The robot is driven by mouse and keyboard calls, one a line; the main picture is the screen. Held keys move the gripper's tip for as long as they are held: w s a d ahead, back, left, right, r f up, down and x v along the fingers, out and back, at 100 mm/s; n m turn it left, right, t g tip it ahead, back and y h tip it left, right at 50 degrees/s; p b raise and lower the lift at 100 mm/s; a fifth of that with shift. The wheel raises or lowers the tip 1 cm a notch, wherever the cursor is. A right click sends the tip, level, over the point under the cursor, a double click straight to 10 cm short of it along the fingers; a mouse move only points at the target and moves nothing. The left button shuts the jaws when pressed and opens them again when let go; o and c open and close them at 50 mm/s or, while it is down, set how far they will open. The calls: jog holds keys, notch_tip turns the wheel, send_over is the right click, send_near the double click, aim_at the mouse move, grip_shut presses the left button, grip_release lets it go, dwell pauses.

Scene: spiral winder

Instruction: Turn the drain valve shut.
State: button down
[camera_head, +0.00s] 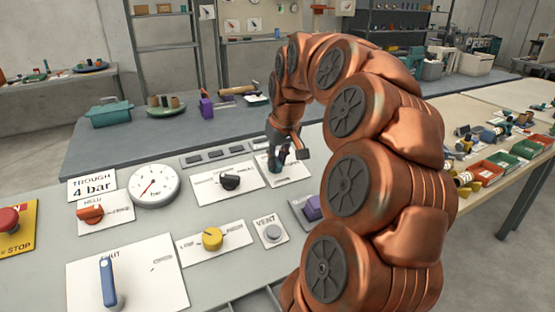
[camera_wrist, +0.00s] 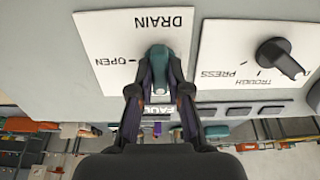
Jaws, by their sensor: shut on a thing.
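The drain valve has a teal handle (camera_wrist: 160,58) on a white plate (camera_wrist: 100,35) marked DRAIN and OPEN, seen upside down in the wrist view. The handle runs up and down the picture there, and the OPEN mark lies to its left. My gripper (camera_wrist: 160,90) has its two dark fingers closed on either side of the handle. Any second position label is hidden. In the head view my gripper (camera_head: 278,158) is down at the drain plate (camera_head: 294,170), at the back right of the panel, and mostly covers the handle.
A black trough/press knob (camera_head: 230,182) sits left of the drain plate. A purple knob (camera_head: 312,207), a vent button (camera_head: 273,233) and a yellow knob (camera_head: 212,238) are nearer. A gauge (camera_head: 154,186), red knob (camera_head: 91,214) and blue lever (camera_head: 108,282) stand further left.

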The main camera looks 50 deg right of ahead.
jog(key=shift+f, duration=0.1)
jog(key=c, duration=1.1)
grip_release()
jog(key=shift+r, duration=0.2)
jog(key=v, duration=1.1)
jog(key=shift+s+r, duration=0.2)
jog(key=shift+r, duration=0.15)
